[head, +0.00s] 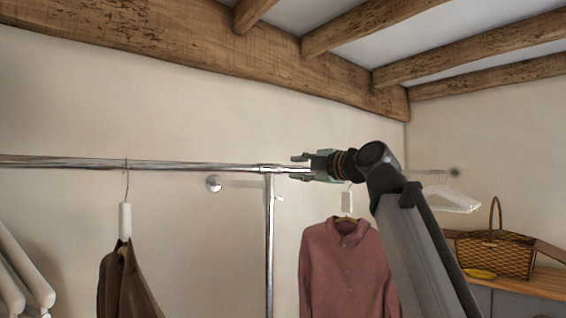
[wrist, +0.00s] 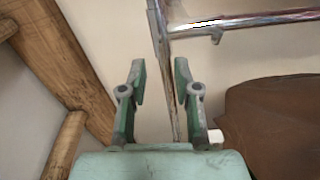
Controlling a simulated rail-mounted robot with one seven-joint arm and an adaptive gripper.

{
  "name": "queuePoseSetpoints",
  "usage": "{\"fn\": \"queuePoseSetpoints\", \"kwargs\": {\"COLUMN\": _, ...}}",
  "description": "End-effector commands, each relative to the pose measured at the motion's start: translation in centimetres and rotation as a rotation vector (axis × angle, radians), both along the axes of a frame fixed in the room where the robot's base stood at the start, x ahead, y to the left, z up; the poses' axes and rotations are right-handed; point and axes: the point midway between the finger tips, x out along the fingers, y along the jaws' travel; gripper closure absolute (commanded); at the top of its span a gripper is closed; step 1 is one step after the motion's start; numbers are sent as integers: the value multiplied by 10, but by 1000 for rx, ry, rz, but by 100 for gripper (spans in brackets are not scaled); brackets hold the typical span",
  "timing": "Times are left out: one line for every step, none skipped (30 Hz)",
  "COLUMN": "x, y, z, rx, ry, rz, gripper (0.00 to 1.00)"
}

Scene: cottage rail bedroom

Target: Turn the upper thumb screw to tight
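A small lever-like fitting, which looks like the upper thumb screw (head: 279,198), sticks out to the right of the chrome upright (head: 269,240), just below the rail joint. It also shows in the wrist view (wrist: 216,36), small and beyond the fingertips. Its tightness cannot be told. My gripper (head: 297,168) is at rail height, above and to the right of the screw. In the wrist view my gripper (wrist: 159,78) has its two green fingers apart, with the chrome rail (wrist: 161,30) seen behind the gap. Nothing is held.
A red shirt (head: 345,265) hangs below my gripper, and a dark brown jacket (head: 128,280) hangs to the left. A white hanger (head: 452,198) and a wicker basket (head: 495,255) are on the right. Wooden beams (head: 150,35) run overhead.

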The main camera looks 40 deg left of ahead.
Motion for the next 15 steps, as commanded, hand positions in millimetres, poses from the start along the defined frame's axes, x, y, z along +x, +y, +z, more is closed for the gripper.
{"fn": "queuePoseSetpoints", "kwargs": {"x": 3, "y": 12, "z": 4, "rx": -1, "ry": 1, "rz": 1, "gripper": 69}}
{"fn": "queuePoseSetpoints", "kwargs": {"x": 4, "y": 17, "z": 4, "rx": -1, "ry": 1, "rz": 2, "gripper": 69}}
{"fn": "queuePoseSetpoints", "kwargs": {"x": 5, "y": 24, "z": 4, "rx": -1, "ry": 1, "rz": 2, "gripper": 69}}
{"fn": "queuePoseSetpoints", "kwargs": {"x": 6, "y": 29, "z": 4, "rx": -1, "ry": 1, "rz": 2, "gripper": 69}}
{"fn": "queuePoseSetpoints", "kwargs": {"x": 7, "y": 33, "z": 4, "rx": -1, "ry": 0, "rz": 1, "gripper": 69}}
{"fn": "queuePoseSetpoints", "kwargs": {"x": 8, "y": 39, "z": 4, "rx": -1, "ry": 0, "rz": 1, "gripper": 69}}
{"fn": "queuePoseSetpoints", "kwargs": {"x": 9, "y": 43, "z": 3, "rx": -1, "ry": 0, "rz": 1, "gripper": 69}}
{"fn": "queuePoseSetpoints", "kwargs": {"x": 10, "y": 47, "z": 3, "rx": -1, "ry": 0, "rz": 1, "gripper": 69}}
{"fn": "queuePoseSetpoints", "kwargs": {"x": 11, "y": 51, "z": 2, "rx": -1, "ry": 0, "rz": 1, "gripper": 69}}
{"fn": "queuePoseSetpoints", "kwargs": {"x": 11, "y": 54, "z": 2, "rx": -1, "ry": 0, "rz": 1, "gripper": 69}}
{"fn": "queuePoseSetpoints", "kwargs": {"x": 12, "y": 56, "z": 2, "rx": -1, "ry": 0, "rz": 0, "gripper": 69}}
{"fn": "queuePoseSetpoints", "kwargs": {"x": 12, "y": 59, "z": 2, "rx": 0, "ry": 0, "rz": 0, "gripper": 69}}
{"fn": "queuePoseSetpoints", "kwargs": {"x": 12, "y": 60, "z": 1, "rx": 0, "ry": 0, "rz": 0, "gripper": 69}}
{"fn": "queuePoseSetpoints", "kwargs": {"x": 13, "y": 62, "z": 1, "rx": 0, "ry": 0, "rz": 0, "gripper": 69}}
{"fn": "queuePoseSetpoints", "kwargs": {"x": 13, "y": 63, "z": 1, "rx": 0, "ry": 0, "rz": 0, "gripper": 69}}
